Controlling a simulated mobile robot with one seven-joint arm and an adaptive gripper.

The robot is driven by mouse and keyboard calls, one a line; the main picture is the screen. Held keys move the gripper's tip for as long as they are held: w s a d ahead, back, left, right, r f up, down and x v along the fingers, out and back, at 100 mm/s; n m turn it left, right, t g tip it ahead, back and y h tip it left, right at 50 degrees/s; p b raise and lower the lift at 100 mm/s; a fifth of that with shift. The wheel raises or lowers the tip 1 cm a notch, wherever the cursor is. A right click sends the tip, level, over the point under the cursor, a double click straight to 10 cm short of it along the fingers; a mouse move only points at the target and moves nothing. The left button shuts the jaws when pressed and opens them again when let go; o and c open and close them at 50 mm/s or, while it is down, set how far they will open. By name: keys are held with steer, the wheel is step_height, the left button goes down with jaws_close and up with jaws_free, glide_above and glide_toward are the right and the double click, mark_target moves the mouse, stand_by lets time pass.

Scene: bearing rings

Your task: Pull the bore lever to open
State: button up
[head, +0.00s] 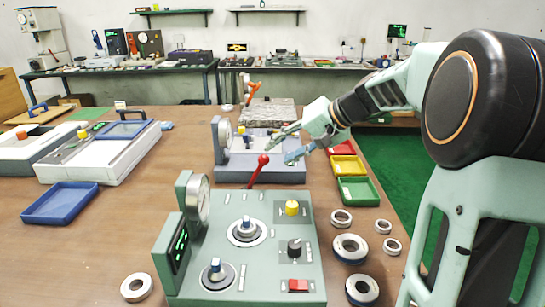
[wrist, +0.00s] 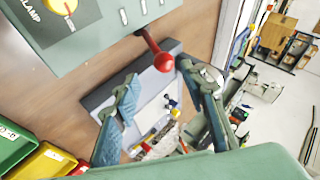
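A lever with a red ball knob (head: 263,159) rises from the back edge of the pale green gauge station (head: 262,262); no label naming it as the bore lever is readable. The lever leans slightly to the right. My gripper (head: 282,147) is just behind and right of the knob, with its fingers spread. In the wrist view the red ball (wrist: 163,62) shows between the two open fingertips, nearer the right one. I cannot tell whether either finger touches it.
The station carries a dial, a yellow knob (head: 292,208), a black knob (head: 294,247) and a red switch (head: 298,285). Several bearing rings (head: 350,248) lie to its right. A grey machine (head: 262,172) stands behind it. Red, yellow and green trays (head: 358,190) line the right edge.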

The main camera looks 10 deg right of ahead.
steer(key=v, duration=0.6)
steer(key=shift+s+d+r, duration=0.15)
steer(key=shift+d+r, duration=0.1)
